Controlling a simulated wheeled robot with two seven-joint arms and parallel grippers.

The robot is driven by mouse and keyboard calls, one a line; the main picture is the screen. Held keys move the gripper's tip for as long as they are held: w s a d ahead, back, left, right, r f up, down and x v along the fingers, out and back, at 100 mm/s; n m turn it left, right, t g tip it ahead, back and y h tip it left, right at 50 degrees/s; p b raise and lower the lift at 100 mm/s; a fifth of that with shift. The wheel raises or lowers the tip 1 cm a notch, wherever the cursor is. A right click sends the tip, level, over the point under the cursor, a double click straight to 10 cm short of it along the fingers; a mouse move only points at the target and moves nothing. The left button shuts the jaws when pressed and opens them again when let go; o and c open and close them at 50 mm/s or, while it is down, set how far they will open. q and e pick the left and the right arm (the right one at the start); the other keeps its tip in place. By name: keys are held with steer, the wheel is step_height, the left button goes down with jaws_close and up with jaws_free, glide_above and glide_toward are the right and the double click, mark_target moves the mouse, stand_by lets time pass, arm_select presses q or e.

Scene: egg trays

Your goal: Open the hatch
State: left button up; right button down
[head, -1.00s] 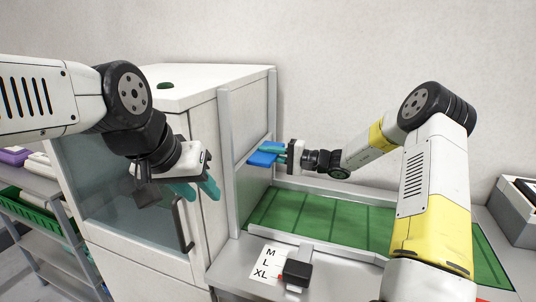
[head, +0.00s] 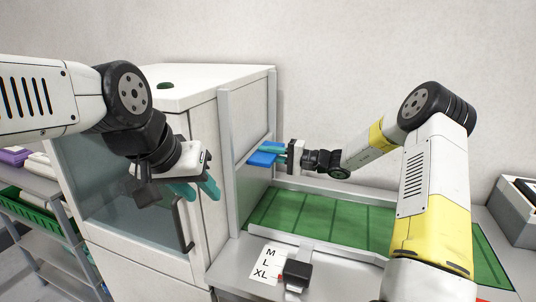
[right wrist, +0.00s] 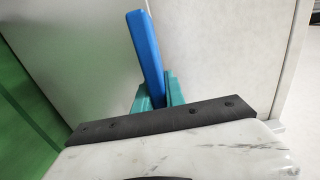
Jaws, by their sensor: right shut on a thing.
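The hatch is a grey panel (head: 256,190) in a metal frame on the right side of the white cabinet. A blue handle (head: 262,158) sticks out from it. My right gripper (head: 272,150) is shut on the blue handle; in the right wrist view the handle (right wrist: 146,55) stands between the teal fingers (right wrist: 158,95). The panel reaches down close to the green belt, and I cannot tell whether there is a gap below it. My left gripper (head: 197,190) hangs in front of the cabinet, its teal fingers apart and empty.
The white cabinet (head: 205,78) has a glass door with a dark handle (head: 183,225). A green belt (head: 320,216) runs right from the hatch. A card marked M, L, XL (head: 267,262) lies beside a black device (head: 297,273). A shelf with a green crate (head: 38,212) stands left.

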steer(key=shift+r, duration=0.1)
step_height(320, 180, up, 20)
steer(key=shift+f, duration=0.1)
stand_by(0.4)
steer(key=c, duration=1.4)
jaws_free()
steer(key=v, duration=0.8)
